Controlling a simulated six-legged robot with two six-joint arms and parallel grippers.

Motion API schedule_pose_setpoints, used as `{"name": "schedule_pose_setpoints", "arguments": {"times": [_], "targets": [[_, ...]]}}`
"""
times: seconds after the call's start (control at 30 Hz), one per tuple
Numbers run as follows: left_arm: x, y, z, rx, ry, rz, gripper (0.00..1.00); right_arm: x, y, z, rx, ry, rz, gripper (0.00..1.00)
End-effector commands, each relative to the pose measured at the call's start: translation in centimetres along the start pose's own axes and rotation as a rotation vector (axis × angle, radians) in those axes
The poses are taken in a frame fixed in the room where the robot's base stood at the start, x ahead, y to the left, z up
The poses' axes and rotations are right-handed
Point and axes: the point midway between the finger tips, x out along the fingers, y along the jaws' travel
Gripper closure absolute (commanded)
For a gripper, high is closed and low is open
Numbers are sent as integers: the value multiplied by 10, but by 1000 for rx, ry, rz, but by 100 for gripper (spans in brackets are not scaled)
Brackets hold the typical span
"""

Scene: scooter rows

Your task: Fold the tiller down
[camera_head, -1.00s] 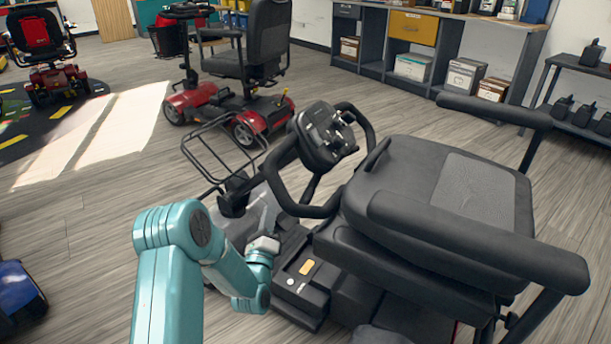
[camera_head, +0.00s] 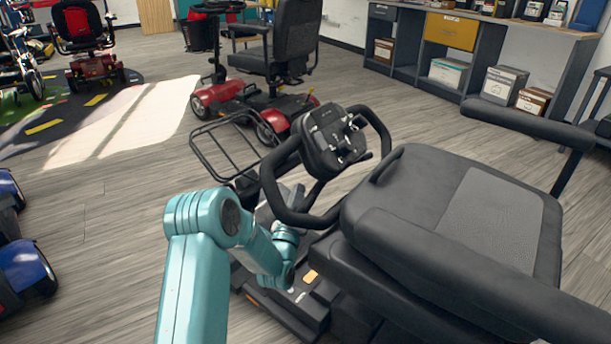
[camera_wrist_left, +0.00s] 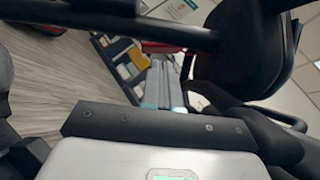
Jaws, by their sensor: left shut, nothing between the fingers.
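The tiller (camera_head: 334,142) of the nearest scooter stands raised, with a black control head and looped handlebars, in front of the black seat (camera_head: 440,215). My left arm comes in from the lower left. My left gripper (camera_head: 290,204) is low beside the tiller column, below the handlebar loop, and mostly hidden by my wrist. In the left wrist view, the shut, empty fingers (camera_wrist_left: 166,68) show as narrow grey strips beyond the black plate. Dark bars and a black rounded part, probably the tiller, cross the top of that view. I cannot tell whether the fingers touch the tiller. My right gripper is not seen.
A wire basket (camera_head: 225,148) is at the scooter's front. A red scooter (camera_head: 270,105) stands behind, and a blue one (camera_head: 25,268) at the left edge. Grey shelving (camera_head: 450,55) lines the back. The floor (camera_head: 115,215) to the left is clear.

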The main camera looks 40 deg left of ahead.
Motion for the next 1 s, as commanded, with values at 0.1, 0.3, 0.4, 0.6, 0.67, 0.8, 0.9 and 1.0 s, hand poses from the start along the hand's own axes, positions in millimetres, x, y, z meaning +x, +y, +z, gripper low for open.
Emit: {"name": "schedule_pose_setpoints", "arguments": {"times": [0.1,0.3,0.4,0.6,0.67,0.8,0.9,1.0], "targets": [[22,1,0,-1,-3,-3,100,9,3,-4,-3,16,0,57],[52,1,0,-1,-2,-2,100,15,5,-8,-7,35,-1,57],[60,0,-1,-1,-1,0,100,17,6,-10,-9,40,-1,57],[65,-1,-1,-2,0,1,100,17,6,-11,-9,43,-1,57],[65,-1,-2,-2,0,1,100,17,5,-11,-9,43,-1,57],[66,-1,-2,-4,0,2,100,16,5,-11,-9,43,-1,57],[71,-3,5,-27,-1,17,100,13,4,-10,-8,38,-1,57],[78,-5,17,-72,-4,46,100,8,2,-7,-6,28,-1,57]]}}
